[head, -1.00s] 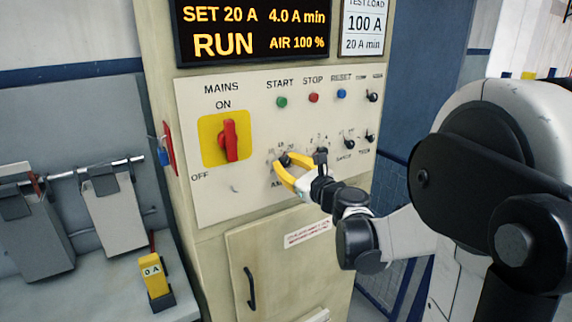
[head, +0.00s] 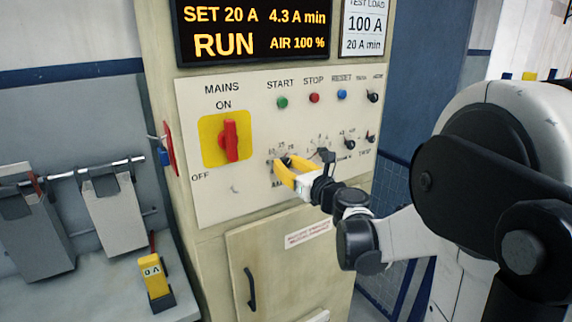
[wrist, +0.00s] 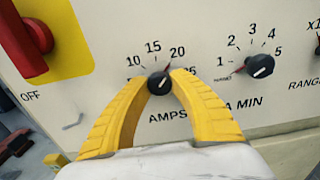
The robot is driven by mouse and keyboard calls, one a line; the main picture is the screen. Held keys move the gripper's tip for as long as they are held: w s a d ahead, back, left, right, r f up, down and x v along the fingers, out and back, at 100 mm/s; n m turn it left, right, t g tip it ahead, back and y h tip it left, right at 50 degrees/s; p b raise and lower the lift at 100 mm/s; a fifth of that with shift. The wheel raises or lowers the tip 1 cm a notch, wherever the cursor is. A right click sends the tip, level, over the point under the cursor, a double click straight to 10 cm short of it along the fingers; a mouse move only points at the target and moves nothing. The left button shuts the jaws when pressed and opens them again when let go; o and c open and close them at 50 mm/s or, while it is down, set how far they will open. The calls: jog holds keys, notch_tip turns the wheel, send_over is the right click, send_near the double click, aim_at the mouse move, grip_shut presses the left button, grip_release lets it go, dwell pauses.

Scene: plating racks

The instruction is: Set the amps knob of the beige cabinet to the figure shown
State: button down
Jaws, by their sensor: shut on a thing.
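The beige cabinet (head: 212,256) fills the middle of the head view. Its amps knob (wrist: 159,84) is black and round, with a red pointer at about 20 on its scale. My gripper (wrist: 160,76) is shut on this knob, one yellow finger on each side; in the head view its fingers (head: 284,168) hide much of the knob. The display (head: 252,30) reads SET 20 A, 4.3 A min, RUN, AIR 100 %.
An A MIN knob (wrist: 259,66) is close to the right of my gripper. The red mains switch (head: 230,141) stands upright, at ON, to the left. Green, red and blue buttons run above. A yellow meter-like block (head: 155,275) stands at the lower left.

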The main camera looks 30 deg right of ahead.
jog(key=c, duration=1.1)
grip_release()
jog(key=shift+c, duration=0.2)
